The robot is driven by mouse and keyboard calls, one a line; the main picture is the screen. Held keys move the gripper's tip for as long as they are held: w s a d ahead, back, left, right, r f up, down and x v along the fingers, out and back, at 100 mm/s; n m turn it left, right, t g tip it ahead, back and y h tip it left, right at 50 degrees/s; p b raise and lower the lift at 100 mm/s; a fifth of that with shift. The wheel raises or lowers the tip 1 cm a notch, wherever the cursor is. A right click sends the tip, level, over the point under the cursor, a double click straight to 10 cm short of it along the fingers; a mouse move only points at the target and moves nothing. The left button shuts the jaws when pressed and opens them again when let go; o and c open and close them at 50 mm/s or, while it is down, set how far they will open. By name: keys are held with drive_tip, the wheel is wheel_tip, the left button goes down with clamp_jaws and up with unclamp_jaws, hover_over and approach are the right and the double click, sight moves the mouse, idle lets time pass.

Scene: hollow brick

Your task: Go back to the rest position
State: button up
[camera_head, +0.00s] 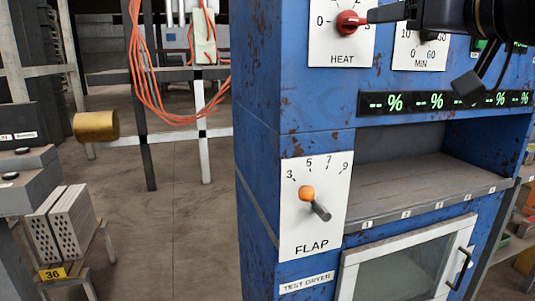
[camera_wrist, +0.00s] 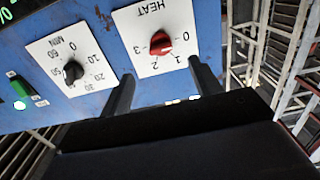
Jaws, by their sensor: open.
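My gripper (camera_wrist: 161,69) is open and empty in front of the blue machine's panel. In the wrist view its two dark fingers point at the panel, with the red HEAT knob (camera_wrist: 160,43) showing beyond the gap between them. In the head view the red knob (camera_head: 349,22) is at the top, and one finger overlaps the view beside its right edge. I cannot tell whether that finger touches it. The black MIN knob (camera_wrist: 73,72) is left of the fingers in the wrist view.
The blue machine (camera_head: 262,110) has a FLAP lever (camera_head: 314,201), a grey shelf (camera_head: 430,187) and a glazed door (camera_head: 405,264) below. Perforated bricks (camera_head: 73,225) stand on a small stand at left. Orange cables (camera_head: 150,90) hang behind. The floor (camera_head: 170,230) between is clear.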

sight(356, 22)
drive_tip(key=p+x, duration=0.1)
drive_tip(key=x, duration=0.9)
drive_tip(key=shift+w+r, duration=0.1)
drive_tip(key=shift+m+p, duration=0.45)
drive_tip(key=shift+m, duration=0.65)
drive_tip(key=m+p, duration=0.1)
drive_tip(key=m, duration=0.1)
drive_tip(key=shift+a+m, duration=0.1)
drive_tip(key=shift+m, duration=0.3)
drive_tip(key=m+p, duration=0.3)
drive_tip(key=m, duration=0.2)
drive_tip(key=shift+a+r+m+p, duration=0.1)
drive_tip(key=shift+r+m+p, duration=0.05)
drive_tip(key=shift+m+p, duration=0.2)
drive_tip(key=m+p, duration=0.4)
drive_tip(key=m, duration=0.2)
drive_tip(key=shift+r, duration=0.15)
drive_tip(key=m+p, duration=0.2)
drive_tip(key=shift+m, duration=0.35)
drive_tip(key=shift+s+f, duration=0.2)
drive_tip(key=shift+f, duration=0.1)
